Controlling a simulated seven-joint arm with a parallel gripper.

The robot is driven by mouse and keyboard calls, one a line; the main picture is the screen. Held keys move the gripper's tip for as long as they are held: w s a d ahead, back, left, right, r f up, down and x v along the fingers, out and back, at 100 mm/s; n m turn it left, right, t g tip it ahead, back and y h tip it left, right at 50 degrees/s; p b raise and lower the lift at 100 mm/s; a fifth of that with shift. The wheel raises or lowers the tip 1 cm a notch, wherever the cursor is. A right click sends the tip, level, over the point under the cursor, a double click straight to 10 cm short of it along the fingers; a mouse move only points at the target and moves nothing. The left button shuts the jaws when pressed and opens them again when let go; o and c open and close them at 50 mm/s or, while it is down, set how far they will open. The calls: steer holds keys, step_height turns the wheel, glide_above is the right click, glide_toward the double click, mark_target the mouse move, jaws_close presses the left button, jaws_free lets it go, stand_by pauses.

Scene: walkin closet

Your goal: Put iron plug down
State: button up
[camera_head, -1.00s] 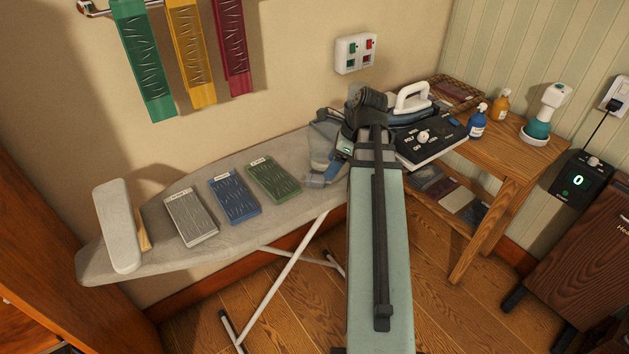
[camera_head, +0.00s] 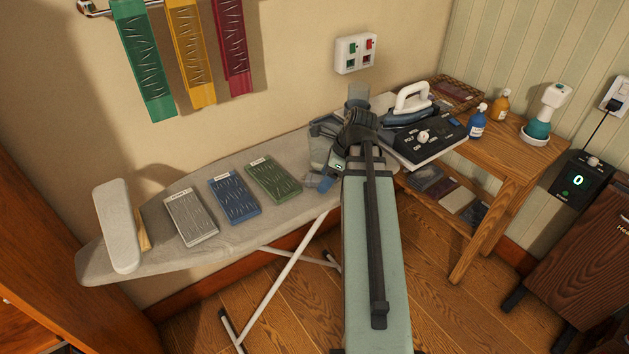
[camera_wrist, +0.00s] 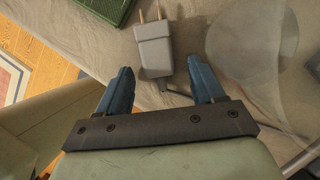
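The grey iron plug (camera_wrist: 155,52) with two brass prongs shows in the wrist view. It appears to lie on the pale ironing board (camera_wrist: 190,20), its prongs pointing to the top of the picture and a cord near its lower end. My gripper (camera_wrist: 160,64) has its two blue fingers spread, one on each side of the plug, with a visible gap on both sides. In the head view my gripper (camera_head: 320,181) is low over the board's right part, and my arm hides the plug. The iron (camera_head: 410,108) stands on a dark control base (camera_head: 425,138).
Green (camera_head: 273,178), blue (camera_head: 234,196) and grey (camera_head: 190,217) ridged blocks lie on the board left of my gripper. A wall socket box (camera_head: 355,53) is above. A wooden table (camera_head: 510,160) with bottles stands right. A translucent round shape (camera_wrist: 252,40) lies right of the plug.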

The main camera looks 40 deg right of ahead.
steer(key=c, duration=1.2)
steer(key=shift+r, duration=0.1)
